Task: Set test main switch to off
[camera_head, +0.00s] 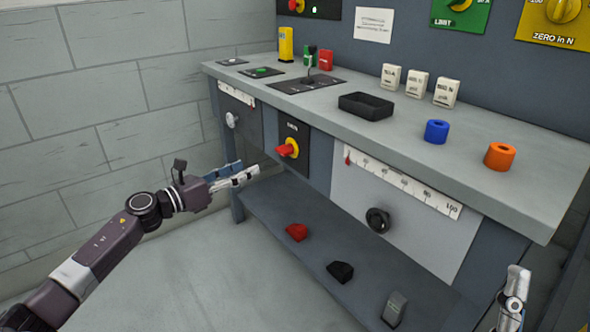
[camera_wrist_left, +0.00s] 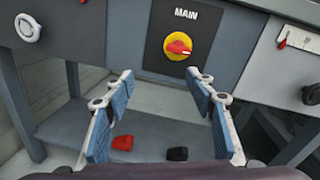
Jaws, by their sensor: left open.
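The main switch is a red handle on a round yellow disc (camera_head: 288,149), set in a black plate labelled MAIN on the bench front. In the left wrist view the red handle (camera_wrist_left: 179,47) lies roughly horizontal, ahead of the fingers. My left gripper (camera_head: 246,172) is open and empty, to the left of the switch and slightly lower, not touching it. In the left wrist view its two blue-padded fingers (camera_wrist_left: 161,76) stand wide apart below the switch. My right gripper (camera_head: 517,273) shows only partly at the lower right, away from the switch; its jaws are unclear.
A black knob (camera_head: 378,220) with a white scale (camera_head: 403,184) is right of the switch; a grey handwheel (camera_head: 232,120) is left. The bench top holds a black tray (camera_head: 366,105) and several small items. The lower shelf (camera_head: 262,203) carries red, black and grey objects.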

